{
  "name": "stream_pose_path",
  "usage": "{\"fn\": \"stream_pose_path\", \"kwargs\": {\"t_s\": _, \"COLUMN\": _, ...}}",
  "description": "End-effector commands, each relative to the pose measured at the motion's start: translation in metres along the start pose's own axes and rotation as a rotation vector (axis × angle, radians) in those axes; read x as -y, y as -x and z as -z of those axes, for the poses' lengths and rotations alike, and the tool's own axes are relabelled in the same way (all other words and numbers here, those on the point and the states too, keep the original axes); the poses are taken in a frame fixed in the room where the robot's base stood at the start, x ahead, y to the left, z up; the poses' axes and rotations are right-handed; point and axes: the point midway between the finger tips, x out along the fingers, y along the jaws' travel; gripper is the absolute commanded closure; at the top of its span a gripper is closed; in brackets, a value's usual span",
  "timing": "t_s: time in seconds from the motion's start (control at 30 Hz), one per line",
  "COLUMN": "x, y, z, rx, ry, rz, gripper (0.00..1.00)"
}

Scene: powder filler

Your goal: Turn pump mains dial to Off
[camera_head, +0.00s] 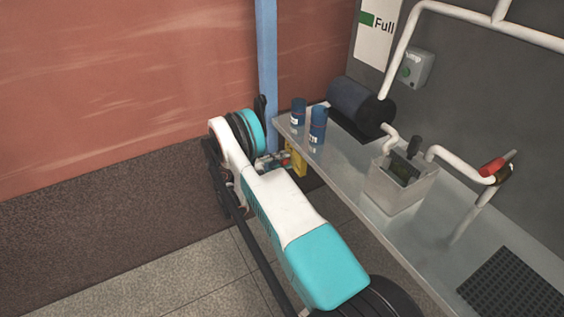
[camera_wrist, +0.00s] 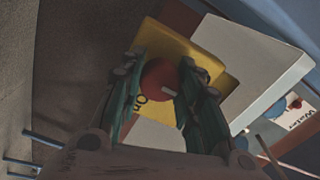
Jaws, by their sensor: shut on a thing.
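The pump mains dial (camera_wrist: 158,78) is a round red knob on a yellow plate (camera_wrist: 208,58) in the wrist view. A pale mark shows on the knob's lower right. Dark lettering, partly hidden, shows on the plate below left of the knob. My gripper (camera_wrist: 161,68) has one green-padded finger on each side of the dial and is shut on it. In the head view, the yellow housing (camera_head: 298,160) is below the far left end of the bench, and my arm hides most of the dial area.
A pale box (camera_wrist: 255,60) adjoins the plate. Red and blue knobs show at right in the wrist view. The grey bench (camera_head: 340,170) carries two blue cans (camera_head: 318,125), a dark cylinder (camera_head: 358,100) and white piping. A blue post (camera_head: 267,60) stands behind my arm.

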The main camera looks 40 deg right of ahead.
Motion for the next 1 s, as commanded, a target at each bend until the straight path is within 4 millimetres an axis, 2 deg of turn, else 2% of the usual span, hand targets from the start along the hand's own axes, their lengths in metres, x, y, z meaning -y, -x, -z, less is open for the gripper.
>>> {"fn": "stream_pose_path", "kwargs": {"t_s": 0.03, "x": 0.0, "y": 0.0, "z": -0.001, "rx": 0.003, "ry": 0.001, "rz": 0.0, "gripper": 0.92}}
{"fn": "stream_pose_path", "kwargs": {"t_s": 0.07, "x": 0.0, "y": 0.0, "z": -0.001, "rx": 0.003, "ry": 0.0, "rz": 0.0, "gripper": 0.64}}
{"fn": "stream_pose_path", "kwargs": {"t_s": 0.13, "x": 0.0, "y": 0.0, "z": -0.001, "rx": 0.002, "ry": 0.0, "rz": 0.0, "gripper": 0.48}}
{"fn": "stream_pose_path", "kwargs": {"t_s": 0.57, "x": 0.0, "y": 0.006, "z": -0.001, "rx": 0.002, "ry": 0.0, "rz": 0.0, "gripper": 0.48}}
{"fn": "stream_pose_path", "kwargs": {"t_s": 0.67, "x": 0.0, "y": 0.018, "z": -0.001, "rx": 0.002, "ry": 0.0, "rz": 0.001, "gripper": 0.48}}
{"fn": "stream_pose_path", "kwargs": {"t_s": 1.0, "x": 0.0, "y": 0.086, "z": -0.001, "rx": 0.004, "ry": 0.0, "rz": 0.001, "gripper": 0.48}}
